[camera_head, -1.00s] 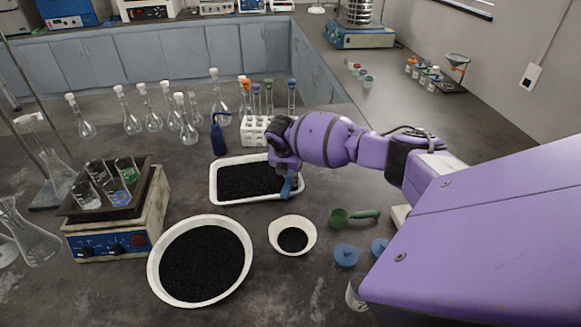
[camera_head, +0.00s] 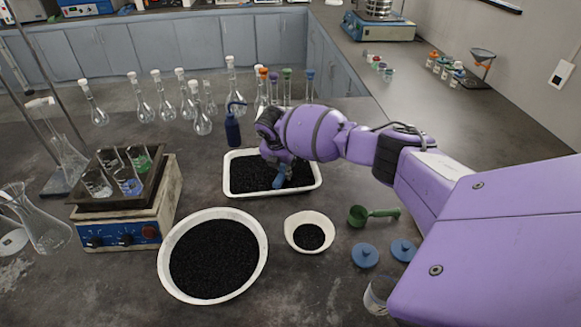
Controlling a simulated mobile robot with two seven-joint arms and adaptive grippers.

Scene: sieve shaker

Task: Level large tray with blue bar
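The large white tray (camera_head: 272,191), rectangular and filled with black granules, lies on the dark bench near the middle. A blue bar (camera_head: 280,179) shows below my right gripper (camera_head: 277,162), its lower end at the granules inside the tray, right of its middle. The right gripper is above the tray, and its fingers are mostly hidden by the wrist, but the bar is held at its tip. The granule surface looks dark and nearly even; fine relief cannot be told. My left gripper does not show.
A large round white bowl (camera_head: 261,272) of black granules and a small white bowl (camera_head: 309,217) stand in front of the tray. A green scoop (camera_head: 372,214) and blue lids (camera_head: 365,255) lie right. A blue wash bottle (camera_head: 232,130) and several flasks stand behind. A shaker (camera_head: 123,235) stands left.

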